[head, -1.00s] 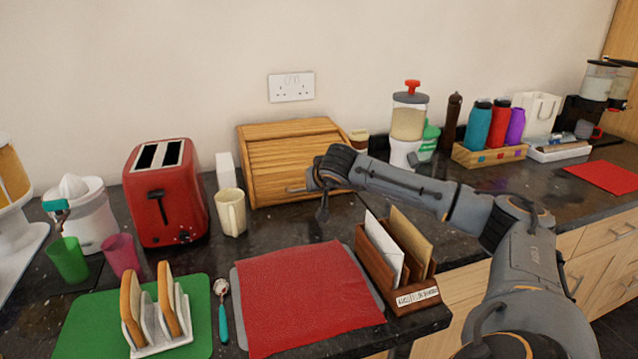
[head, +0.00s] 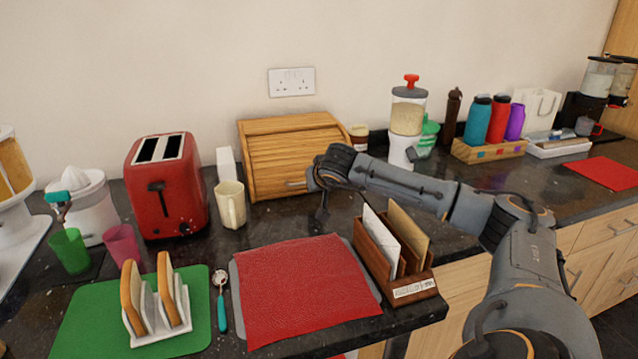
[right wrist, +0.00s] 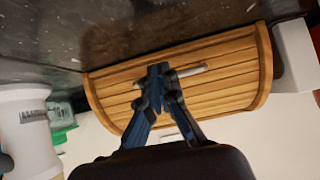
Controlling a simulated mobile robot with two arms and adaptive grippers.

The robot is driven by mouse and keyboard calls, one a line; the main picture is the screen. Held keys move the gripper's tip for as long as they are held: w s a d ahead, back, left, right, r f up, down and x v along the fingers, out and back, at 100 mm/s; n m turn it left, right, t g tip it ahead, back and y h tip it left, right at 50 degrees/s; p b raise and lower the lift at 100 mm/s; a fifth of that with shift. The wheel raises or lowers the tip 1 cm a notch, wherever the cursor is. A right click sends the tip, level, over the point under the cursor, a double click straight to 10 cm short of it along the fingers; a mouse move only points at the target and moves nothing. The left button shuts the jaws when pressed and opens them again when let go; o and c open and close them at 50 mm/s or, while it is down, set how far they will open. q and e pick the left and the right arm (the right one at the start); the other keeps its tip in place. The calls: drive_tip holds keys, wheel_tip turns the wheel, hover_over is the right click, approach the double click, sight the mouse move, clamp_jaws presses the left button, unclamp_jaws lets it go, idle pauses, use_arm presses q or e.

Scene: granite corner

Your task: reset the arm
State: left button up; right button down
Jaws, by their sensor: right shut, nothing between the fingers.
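My right arm (head: 400,188) reaches in from the lower right across the counter. Its gripper (head: 321,214) is small and dark in the head view, in front of the wooden bread bin (head: 290,150). In the right wrist view the gripper (right wrist: 160,72) has its fingertips together with nothing between them. There the bread bin (right wrist: 225,90) lies behind the fingers, its lid down and its handle (right wrist: 190,71) beside the tips. I cannot tell whether the tips touch the handle. My left gripper is not in view.
A letter rack (head: 408,283) stands below my right forearm, near the counter's front edge. A red mat (head: 300,290) lies left of it. A cream mug (head: 230,204) and red toaster (head: 165,190) stand left of the bin. A dispenser (head: 406,120) stands behind the arm.

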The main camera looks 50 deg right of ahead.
drive_tip(key=v, duration=1)
